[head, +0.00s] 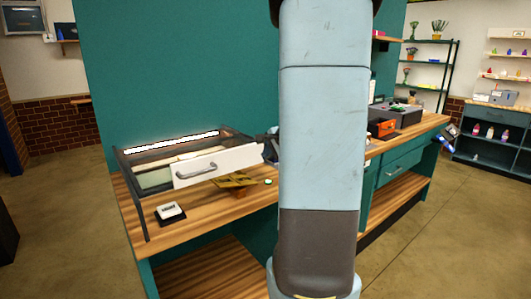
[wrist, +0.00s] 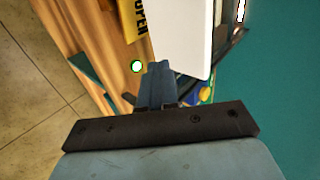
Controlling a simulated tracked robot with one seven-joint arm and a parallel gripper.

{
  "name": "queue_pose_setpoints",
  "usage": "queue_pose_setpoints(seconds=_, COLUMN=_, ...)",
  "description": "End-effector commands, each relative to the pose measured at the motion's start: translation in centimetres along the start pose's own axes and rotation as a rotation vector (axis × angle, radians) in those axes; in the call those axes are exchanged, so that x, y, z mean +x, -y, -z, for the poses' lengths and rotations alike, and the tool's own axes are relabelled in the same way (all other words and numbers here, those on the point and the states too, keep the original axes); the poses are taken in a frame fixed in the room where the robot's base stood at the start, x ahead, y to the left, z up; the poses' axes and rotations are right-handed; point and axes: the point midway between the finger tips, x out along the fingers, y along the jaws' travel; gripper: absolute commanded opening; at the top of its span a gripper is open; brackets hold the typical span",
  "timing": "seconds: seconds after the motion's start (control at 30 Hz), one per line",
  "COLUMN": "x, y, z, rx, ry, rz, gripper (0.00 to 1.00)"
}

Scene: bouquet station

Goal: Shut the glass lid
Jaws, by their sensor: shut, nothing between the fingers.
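A dark-framed glass case (head: 147,180) stands on the wooden bench at the left in the head view. A white panel with a grey handle (head: 217,165) is at its front, tilted slightly. I cannot clearly tell the glass lid from the rest of the case, nor how far it is open. The white panel also shows at the top of the wrist view (wrist: 182,35). My gripper (wrist: 158,68) is shut and empty, just beside the panel's near end. In the head view my arm mostly hides the gripper, right of the panel.
A yellow sign (head: 237,181) and a small round green-and-white item (wrist: 137,66) are on the bench (head: 205,203) near my gripper. A small white-topped block (head: 170,211) sits at the front left. A teal wall (head: 180,70) rises behind.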

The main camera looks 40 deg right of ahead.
Motion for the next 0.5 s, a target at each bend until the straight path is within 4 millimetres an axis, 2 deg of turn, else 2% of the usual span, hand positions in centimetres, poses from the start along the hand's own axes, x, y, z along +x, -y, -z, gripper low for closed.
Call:
queue_pose_setpoints(seconds=0.2, x=1.14, y=1.07, z=0.0, rx=0.0, ry=0.0, rz=0.0, gripper=0.0)
queue_pose_setpoints(seconds=0.5, x=1.24, y=1.18, z=0.03, rx=0.001, ry=0.0, rz=0.0, gripper=0.0)
